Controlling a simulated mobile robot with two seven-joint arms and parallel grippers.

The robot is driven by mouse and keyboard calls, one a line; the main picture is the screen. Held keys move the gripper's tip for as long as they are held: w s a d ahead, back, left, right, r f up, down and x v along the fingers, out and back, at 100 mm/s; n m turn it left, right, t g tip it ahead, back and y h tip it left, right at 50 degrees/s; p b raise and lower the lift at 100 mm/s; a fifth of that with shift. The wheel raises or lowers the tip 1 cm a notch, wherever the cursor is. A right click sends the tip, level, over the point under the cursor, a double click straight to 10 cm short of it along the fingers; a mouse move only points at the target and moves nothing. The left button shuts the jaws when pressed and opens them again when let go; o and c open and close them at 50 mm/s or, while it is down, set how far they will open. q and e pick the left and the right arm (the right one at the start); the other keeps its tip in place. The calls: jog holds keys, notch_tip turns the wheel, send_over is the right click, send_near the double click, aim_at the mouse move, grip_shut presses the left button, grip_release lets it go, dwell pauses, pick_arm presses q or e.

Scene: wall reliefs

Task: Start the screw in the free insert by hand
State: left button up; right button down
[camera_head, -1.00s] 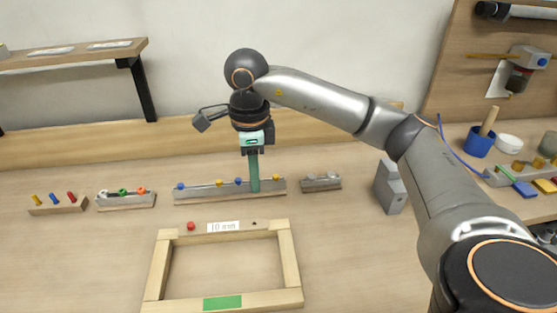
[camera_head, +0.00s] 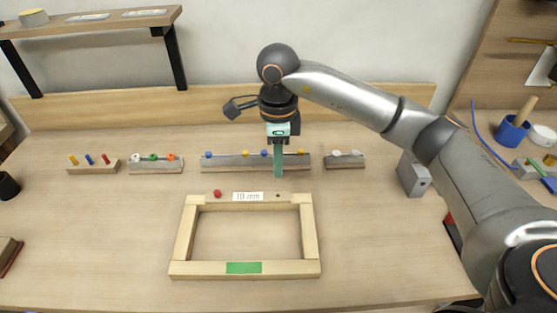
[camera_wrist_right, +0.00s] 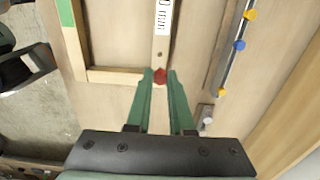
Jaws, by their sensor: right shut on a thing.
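A wooden frame (camera_head: 183,232) lies on the table. Its far bar carries a white "10 mm" label (camera_head: 248,197), a red screw (camera_head: 217,193) at the left and a small dark free insert (camera_head: 278,195) at the right. My right gripper (camera_head: 278,174) points down just behind that insert in the head view. In the right wrist view its green fingers (camera_wrist_right: 160,76) are shut on a red-headed screw (camera_wrist_right: 160,77), and the free insert (camera_wrist_right: 160,55) shows just ahead of the tips. The screw's shank is hidden, and its height above the bar is unclear. My left gripper is not in view.
Behind the frame stand a grey rail with blue and yellow knobs (camera_head: 230,163), a rack with coloured rings (camera_head: 155,167), a peg block (camera_head: 92,167) and a small grey rail (camera_head: 345,162). A grey box (camera_head: 413,175) stands at the right.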

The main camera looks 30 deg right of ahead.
jog(key=shift+f+b, duration=1.45)
jog(key=shift+f, duration=0.95)
jog(key=shift+f+b, duration=0.2)
jog(key=shift+b, duration=0.25)
jog(key=shift+f, duration=0.15)
pick_arm(q)
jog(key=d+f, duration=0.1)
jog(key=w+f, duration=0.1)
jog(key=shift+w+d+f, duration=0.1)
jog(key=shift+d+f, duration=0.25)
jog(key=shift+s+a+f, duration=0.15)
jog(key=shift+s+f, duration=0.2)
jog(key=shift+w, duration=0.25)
jog(key=shift+b, duration=0.35)
pick_arm(e)
jog(key=shift+f, duration=0.15)
